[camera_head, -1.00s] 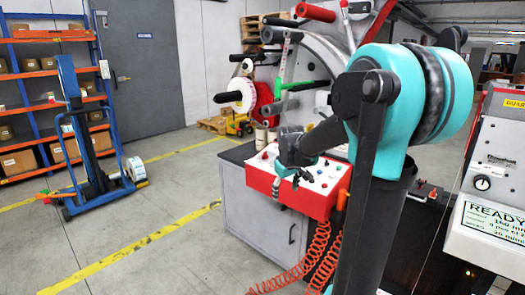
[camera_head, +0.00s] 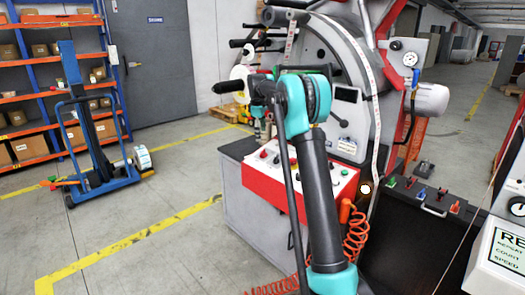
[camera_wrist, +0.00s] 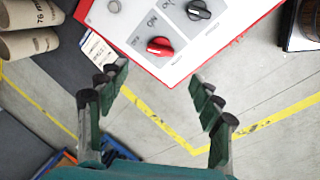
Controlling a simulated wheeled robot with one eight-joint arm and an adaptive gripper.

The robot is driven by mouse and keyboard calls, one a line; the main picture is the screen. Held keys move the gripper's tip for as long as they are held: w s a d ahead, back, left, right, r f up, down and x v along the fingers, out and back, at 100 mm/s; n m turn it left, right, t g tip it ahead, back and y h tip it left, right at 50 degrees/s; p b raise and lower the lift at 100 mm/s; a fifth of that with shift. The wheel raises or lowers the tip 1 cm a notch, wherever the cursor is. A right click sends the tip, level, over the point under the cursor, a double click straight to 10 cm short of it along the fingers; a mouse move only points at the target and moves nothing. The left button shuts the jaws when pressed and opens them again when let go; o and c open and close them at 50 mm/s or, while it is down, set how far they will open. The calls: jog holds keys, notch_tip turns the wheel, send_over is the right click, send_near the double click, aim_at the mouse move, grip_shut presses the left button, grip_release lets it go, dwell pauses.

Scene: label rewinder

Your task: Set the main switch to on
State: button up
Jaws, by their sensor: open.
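The control box (camera_head: 262,188) has red sides and a white top and sits on a grey cabinet. In the wrist view, its panel (camera_wrist: 120,32) carries a red rotary knob (camera_wrist: 160,46) with off and on lettering beside it, and a black knob (camera_wrist: 198,10) to its upper right. I cannot tell the red knob's setting. My gripper (camera_wrist: 159,74) is open and empty, its fingertips spread on either side below the red knob, apart from it. In the head view my gripper (camera_head: 258,122) is small and partly hidden by my arm, above the panel's far left end.
Cardboard cores (camera_wrist: 30,35) stand left of the panel in the wrist view. An orange coiled hose (camera_head: 354,238) hangs at the box's right. The rewinder (camera_head: 345,95) rises behind. A blue lifter (camera_head: 92,150) stands left, with clear floor between.

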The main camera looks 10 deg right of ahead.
aim_at(262, 152)
jog(key=x, duration=1.1)
jog(key=shift+f, duration=0.25)
jog(key=c, duration=1.2)
jog(key=shift+o, duration=0.2)
jog(key=shift+m, duration=0.3)
jog(key=m, duration=0.5)
jog(key=shift+t+h, duration=0.3)
jog(key=shift+t, duration=0.1)
jog(key=m, duration=0.6)
jog(key=shift+h, duration=0.4)
jog(key=shift+m, duration=0.3)
